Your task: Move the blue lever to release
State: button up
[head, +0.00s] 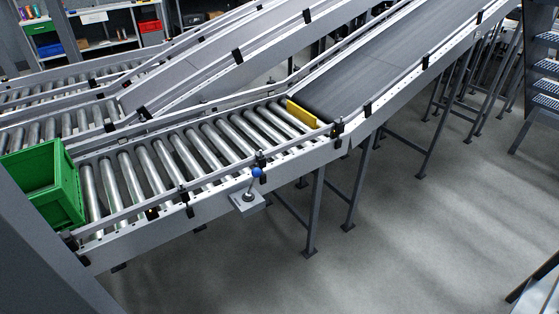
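The blue lever shows in the head view as a short metal stick with a round blue knob (257,172). It rises from a small grey bracket plate (248,201) fixed to the near side rail of the roller conveyor (200,150). The stick stands nearly upright, tilted a little to the right at the top. A yellow stop plate (304,114) stands up across the line where the rollers meet the dark belt. My gripper is not in view, so its place relative to the lever is not shown.
A green crate (45,185) sits on the rollers at the left end. A dark inclined belt (385,55) climbs to the upper right. Conveyor legs (315,215) stand below the rail. The grey floor (400,240) in front is clear. Metal stairs (545,75) stand at right.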

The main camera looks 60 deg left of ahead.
aim_at(256, 172)
jog(key=u, duration=0.1)
jog(key=i, duration=0.15)
jog(key=z, duration=0.55)
jog(key=k, duration=0.15)
jog(key=u, duration=2.8)
jog(key=i, duration=0.55)
jog(key=u, duration=0.15)
